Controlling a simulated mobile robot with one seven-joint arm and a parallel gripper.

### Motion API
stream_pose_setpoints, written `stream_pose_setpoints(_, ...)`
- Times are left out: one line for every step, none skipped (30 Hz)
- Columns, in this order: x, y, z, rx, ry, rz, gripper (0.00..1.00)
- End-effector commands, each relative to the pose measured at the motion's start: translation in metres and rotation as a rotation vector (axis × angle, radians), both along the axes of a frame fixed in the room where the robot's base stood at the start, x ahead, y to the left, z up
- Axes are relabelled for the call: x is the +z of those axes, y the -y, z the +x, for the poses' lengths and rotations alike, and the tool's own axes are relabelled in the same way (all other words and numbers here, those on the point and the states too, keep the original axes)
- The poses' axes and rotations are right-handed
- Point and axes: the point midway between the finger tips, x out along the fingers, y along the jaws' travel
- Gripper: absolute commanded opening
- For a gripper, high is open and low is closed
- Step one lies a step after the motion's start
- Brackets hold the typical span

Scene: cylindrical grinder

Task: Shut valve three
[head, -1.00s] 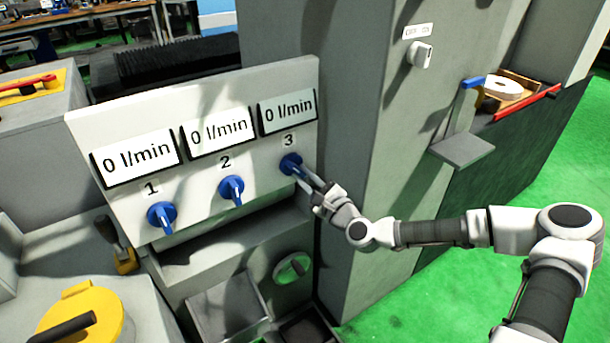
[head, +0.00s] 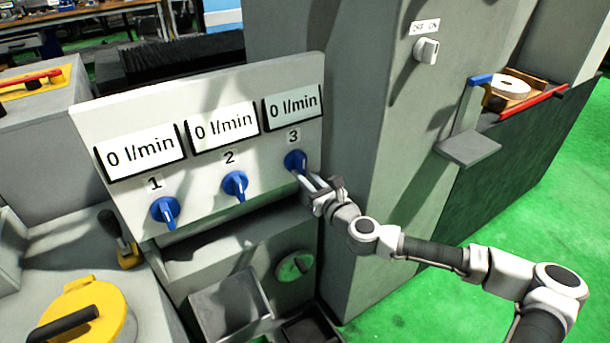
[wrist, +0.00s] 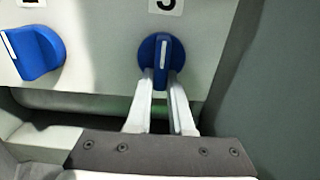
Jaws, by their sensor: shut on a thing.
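Valve three is a blue knob (head: 294,159) under the label 3 on the sloped grey panel (head: 200,95). Its display above reads 0 l/min. In the wrist view the knob (wrist: 161,58) has its handle and white mark pointing straight down. My gripper (head: 305,181) reaches it from below right. In the wrist view my gripper's fingers (wrist: 161,85) lie either side of the handle and are shut on it.
Valve one (head: 165,211) and valve two (head: 235,184) are blue knobs to the left, handles also downward, with displays at 0 l/min. An off/on switch (head: 426,51) is on the grey column right of the panel. A grey ledge (head: 468,149) juts out further right.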

Motion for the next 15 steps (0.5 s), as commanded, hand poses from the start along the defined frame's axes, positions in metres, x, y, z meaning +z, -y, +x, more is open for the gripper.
stream_pose_setpoints(0.0017,-0.0003,-0.0001,0.0,-0.001,0.007,0.0)
stream_pose_setpoints(0.0017,-0.0003,-0.0001,0.0,-0.003,0.01,0.0)
stream_pose_setpoints(0.0017,-0.0004,-0.0001,0.0,-0.005,0.012,0.0)
stream_pose_setpoints(0.0017,-0.0004,-0.0001,0.0,-0.005,0.013,0.0)
stream_pose_setpoints(0.0017,-0.0004,-0.0001,0.0,-0.006,0.014,0.0)
stream_pose_setpoints(0.0016,-0.0004,-0.0001,0.0,-0.006,0.015,0.0)
stream_pose_setpoints(0.0017,-0.0004,-0.0001,0.0,-0.006,0.015,0.0)
stream_pose_setpoints(0.0017,-0.0004,-0.0001,0.0,-0.006,0.015,0.0)
stream_pose_setpoints(0.0017,-0.0004,-0.0001,0.0,-0.006,0.015,0.0)
stream_pose_setpoints(0.0017,-0.0004,-0.0001,0.0,-0.006,0.015,0.0)
stream_pose_setpoints(0.0017,-0.0004,-0.0001,0.0,-0.006,0.015,0.0)
stream_pose_setpoints(0.0017,-0.0004,-0.0001,0.001,-0.006,0.015,0.0)
stream_pose_setpoints(0.0017,-0.0004,-0.0001,0.001,-0.006,0.015,0.0)
stream_pose_setpoints(0.0017,-0.0004,-0.0001,0.001,-0.006,0.015,0.0)
stream_pose_setpoints(0.0017,-0.0004,-0.0001,0.001,-0.006,0.015,0.22)
